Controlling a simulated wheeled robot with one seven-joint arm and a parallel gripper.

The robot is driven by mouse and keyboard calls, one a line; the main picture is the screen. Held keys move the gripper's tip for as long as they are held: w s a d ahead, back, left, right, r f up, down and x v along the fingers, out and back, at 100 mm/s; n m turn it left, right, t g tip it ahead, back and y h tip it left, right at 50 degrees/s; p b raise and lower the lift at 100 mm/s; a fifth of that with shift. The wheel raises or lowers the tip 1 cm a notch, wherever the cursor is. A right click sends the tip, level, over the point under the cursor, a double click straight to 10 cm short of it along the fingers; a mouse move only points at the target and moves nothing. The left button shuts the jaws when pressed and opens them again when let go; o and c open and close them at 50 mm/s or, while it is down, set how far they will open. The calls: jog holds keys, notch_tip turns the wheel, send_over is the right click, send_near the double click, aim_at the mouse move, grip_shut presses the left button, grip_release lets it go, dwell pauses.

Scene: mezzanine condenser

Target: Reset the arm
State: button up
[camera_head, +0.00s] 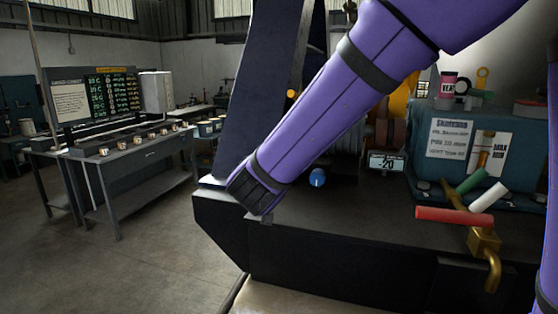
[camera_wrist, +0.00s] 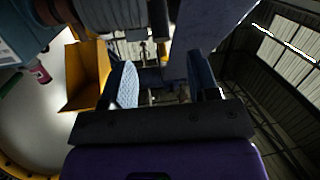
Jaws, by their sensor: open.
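My gripper (camera_wrist: 163,84) shows in the wrist view with its two fingers wide apart and nothing between them. A blue upright beam and dark fittings lie beyond the fingers. In the head view my purple arm slants from the upper right down to the left, over the dark machine bench (camera_head: 340,255). I cannot make out the gripper's fingers in the head view. The arm hides part of the bench and what stands behind it.
A brass valve with a red handle (camera_head: 455,215) stands at the bench's right, before a blue case (camera_head: 408,150). A small display (camera_head: 387,162) and a blue knob (camera_head: 317,178) are near the arm. A yellow bin (camera_wrist: 88,75) is left of the gripper. Floor is clear at left, before a table (camera_head: 140,160).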

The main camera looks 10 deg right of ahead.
jog(key=s+d+r+m+g+h, duration=0.1)
jog(key=s+d+g, duration=0.45)
jog(key=d, duration=0.45)
jog(key=s+d+g+h, duration=0.1)
jog(key=s+d+g, duration=0.3)
jog(key=s+d, duration=0.45)
jog(key=s+n+y, duration=0.3)
jog(key=s+y, duration=0.4)
jog(key=s, duration=0.7)
jog(key=shift+d+n+y, duration=0.25)
jog(key=shift+n+y, duration=0.05)
jog(key=shift+y, duration=0.1)
